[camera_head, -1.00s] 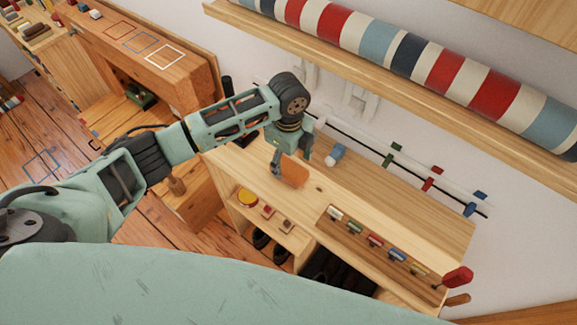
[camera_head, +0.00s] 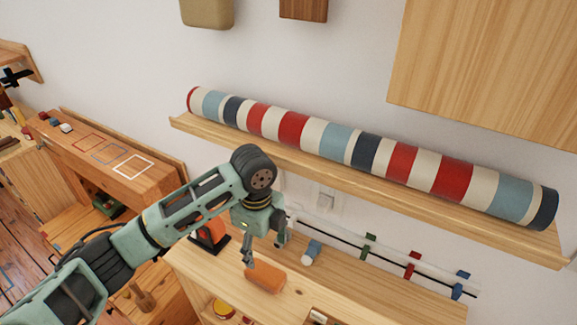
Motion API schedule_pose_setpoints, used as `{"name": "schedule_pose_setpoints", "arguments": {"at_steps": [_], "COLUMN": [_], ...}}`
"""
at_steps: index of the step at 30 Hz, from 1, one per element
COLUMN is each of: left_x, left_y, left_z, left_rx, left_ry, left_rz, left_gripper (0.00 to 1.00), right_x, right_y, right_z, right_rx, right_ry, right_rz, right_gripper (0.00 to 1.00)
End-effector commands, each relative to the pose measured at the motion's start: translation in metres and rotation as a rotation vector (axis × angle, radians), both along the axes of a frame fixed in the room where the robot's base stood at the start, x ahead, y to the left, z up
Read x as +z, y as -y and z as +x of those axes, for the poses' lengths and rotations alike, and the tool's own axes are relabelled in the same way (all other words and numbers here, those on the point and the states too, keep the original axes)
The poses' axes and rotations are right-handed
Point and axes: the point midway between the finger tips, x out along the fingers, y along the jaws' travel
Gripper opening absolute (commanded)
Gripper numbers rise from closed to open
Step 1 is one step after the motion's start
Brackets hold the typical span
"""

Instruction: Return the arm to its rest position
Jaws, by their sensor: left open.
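My left arm comes in from the lower left and my left gripper (camera_head: 264,254) hangs over the wooden cabinet top (camera_head: 365,295). Its fingers point down and are apart, with nothing between them that I can see. An orange block (camera_head: 265,279) lies on the cabinet top just below the fingers; whether a finger touches it I cannot tell. My right gripper does not show.
A striped roll (camera_head: 365,152) lies on a wall shelf (camera_head: 400,198) behind the arm. A blue-and-white cylinder (camera_head: 311,253) and a rail with green, red and blue clips (camera_head: 413,264) are near the wall. A desk with coloured square outlines (camera_head: 110,155) stands at left.

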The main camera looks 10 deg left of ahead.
Motion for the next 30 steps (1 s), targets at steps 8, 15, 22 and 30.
{"name": "schedule_pose_setpoints", "arguments": {"at_steps": [8, 15, 22, 30], "left_x": [-0.025, -0.064, -0.082, -0.090], "left_y": [0.024, 0.067, 0.065, 0.016], "left_z": [-0.024, -0.081, -0.133, -0.185], "left_rx": [0.069, 0.383, 0.819, 1.312], "left_ry": [0.009, 0.044, 0.064, 0.109], "left_rz": [-0.055, -0.221, -0.342, -0.361], "left_gripper": [0.67, 0.67, 0.67, 0.67], "right_x": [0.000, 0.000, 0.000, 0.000], "right_y": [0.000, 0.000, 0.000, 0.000], "right_z": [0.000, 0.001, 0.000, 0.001], "right_rx": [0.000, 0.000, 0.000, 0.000], "right_ry": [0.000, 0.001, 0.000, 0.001], "right_rz": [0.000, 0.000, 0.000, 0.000], "right_gripper": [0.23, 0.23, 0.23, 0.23]}}
